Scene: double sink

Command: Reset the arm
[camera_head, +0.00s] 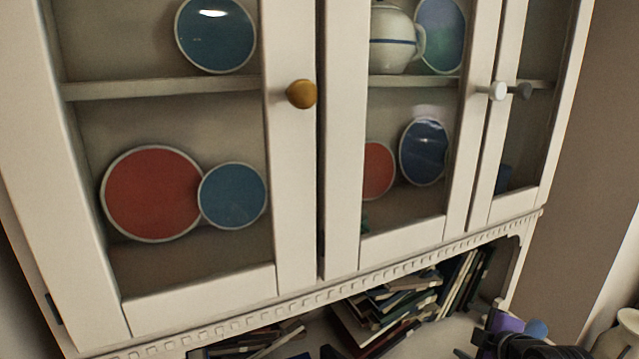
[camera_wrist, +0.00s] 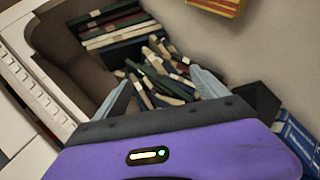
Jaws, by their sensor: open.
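My gripper (camera_wrist: 160,77) shows in the wrist view with its purple body across the bottom. Its two pale fingers stand apart, and nothing is held between them. Beyond the fingers lies a heap of books (camera_wrist: 165,62), partly hidden by the gripper. In the head view, part of my dark and purple arm end (camera_head: 510,338) shows at the bottom right, below and to the right of the cabinet; its fingers cannot be made out there.
A white glass-door cabinet (camera_head: 298,200) with plates and a teapot (camera_head: 390,38) fills the head view. Books (camera_head: 395,300) lie in the open space under it. A blue box (camera_wrist: 297,140) and a yellow-red object (camera_wrist: 218,6) are at the wrist view's right and top.

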